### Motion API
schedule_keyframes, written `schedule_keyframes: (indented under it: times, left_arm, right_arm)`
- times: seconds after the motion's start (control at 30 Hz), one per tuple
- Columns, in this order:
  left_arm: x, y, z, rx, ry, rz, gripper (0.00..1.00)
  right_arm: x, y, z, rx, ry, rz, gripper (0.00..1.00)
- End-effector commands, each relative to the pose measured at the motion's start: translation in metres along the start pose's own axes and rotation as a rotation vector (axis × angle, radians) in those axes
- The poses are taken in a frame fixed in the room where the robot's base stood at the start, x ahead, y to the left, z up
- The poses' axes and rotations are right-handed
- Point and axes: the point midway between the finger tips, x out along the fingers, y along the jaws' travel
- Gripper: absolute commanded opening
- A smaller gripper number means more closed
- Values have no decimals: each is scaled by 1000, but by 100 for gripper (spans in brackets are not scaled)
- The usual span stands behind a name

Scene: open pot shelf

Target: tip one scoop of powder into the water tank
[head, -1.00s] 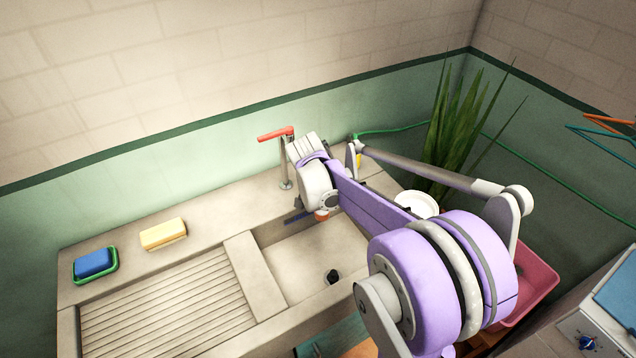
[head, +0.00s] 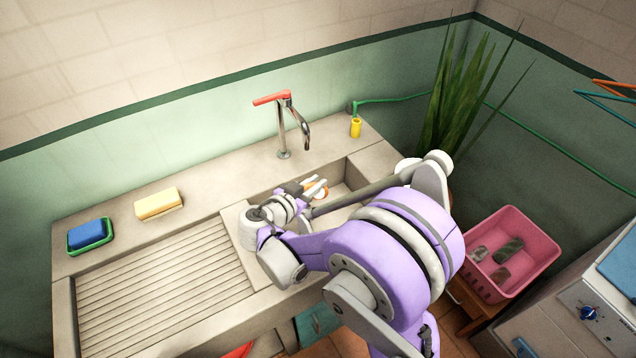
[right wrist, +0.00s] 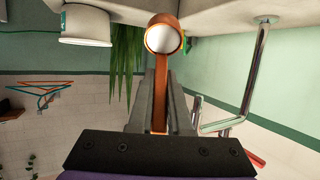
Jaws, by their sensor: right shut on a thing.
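My right gripper (head: 306,188) is over the sink basin and shut on the handle of a copper-coloured scoop (head: 319,190). In the right wrist view the dark fingers (right wrist: 160,108) hold the handle, and the round scoop bowl (right wrist: 164,38) sits beyond the fingertips. The bowl looks whitish inside; I cannot tell powder from shine. A white round container (head: 405,165) right of the basin is mostly hidden by my arm. It seems to be the white tub with a green mark in the right wrist view (right wrist: 87,26); I cannot tell if it is the water tank. My left gripper is not in view.
A red-handled tap (head: 283,125) stands behind the basin. A yellow hose end (head: 356,127) is on the back ledge. A yellow sponge (head: 157,203) and a blue one in a green dish (head: 89,235) lie left. A pink crate (head: 511,240) stands right. The ribbed drainboard (head: 165,285) is clear.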

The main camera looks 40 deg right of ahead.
Motion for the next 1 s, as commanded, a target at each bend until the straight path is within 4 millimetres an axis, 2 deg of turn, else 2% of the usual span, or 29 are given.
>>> schedule_keyframes:
  times: [0.03,0.4,1.0]
  left_arm:
    - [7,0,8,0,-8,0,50]
    - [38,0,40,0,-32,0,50]
    - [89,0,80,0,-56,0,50]
  right_arm:
    - [0,1,8,-5,27,0,0]
    - [-11,1,18,-4,245,1,0]
    - [-19,0,35,-2,529,1,0]
